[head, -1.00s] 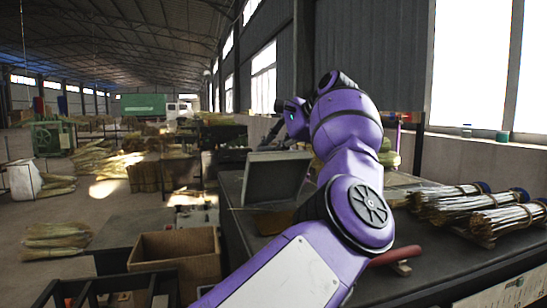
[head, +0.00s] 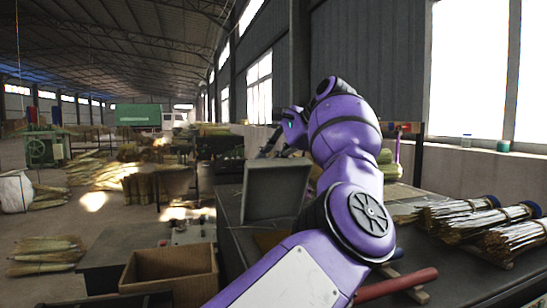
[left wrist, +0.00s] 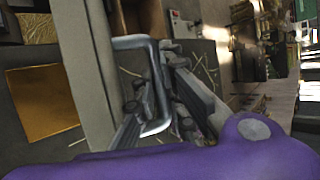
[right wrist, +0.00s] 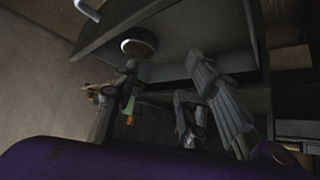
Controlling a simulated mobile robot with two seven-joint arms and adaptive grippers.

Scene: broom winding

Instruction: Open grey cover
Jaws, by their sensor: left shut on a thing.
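The grey cover (head: 276,192) stands raised on the dark table in the head view, its flat face toward me. In the left wrist view its edge (left wrist: 85,80) runs up the picture, with a bent metal handle (left wrist: 133,42) attached. My left gripper (left wrist: 160,100) is shut on this handle. In the head view the gripper (head: 270,145) is small beyond the cover's top edge, its fingers partly hidden. My right gripper (right wrist: 170,100) shows only in the right wrist view, dim, with its fingers apart and nothing seen between them.
Bound straw bundles (head: 470,215) lie on the table's right side, near a red-handled tool (head: 398,285). An open cardboard box (head: 170,275) stands left of the table. A round knob-like part (right wrist: 138,46) is close to my right gripper.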

